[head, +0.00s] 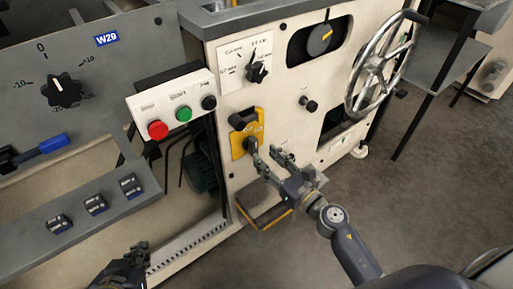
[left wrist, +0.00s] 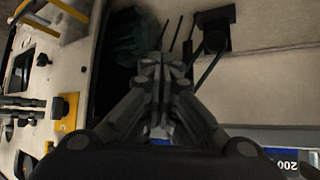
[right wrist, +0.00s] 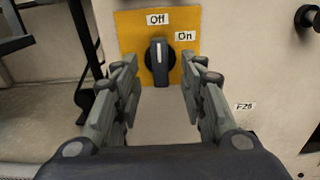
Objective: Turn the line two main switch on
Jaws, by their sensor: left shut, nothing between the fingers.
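A black rotary switch knob on a yellow plate (head: 235,147) shows on the cream machine panel, with Off and On labels. In the right wrist view the knob (right wrist: 159,62) stands upright, its white line towards the Off label (right wrist: 157,19); the On label (right wrist: 185,36) is up and right of it. No label there reads line two. My right gripper (head: 264,152) is open in front of the plate; its fingers (right wrist: 160,75) frame the knob left and right, with no visible contact. My left gripper (head: 140,252) is shut and empty, low at the left; its fingertips (left wrist: 163,62) meet.
A button box (head: 175,100) with red, green and black buttons sticks out left of the plate. A black selector (head: 258,72) and a metal handwheel (head: 382,65) are higher on the panel. A grey bench (head: 60,235) lies at the left.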

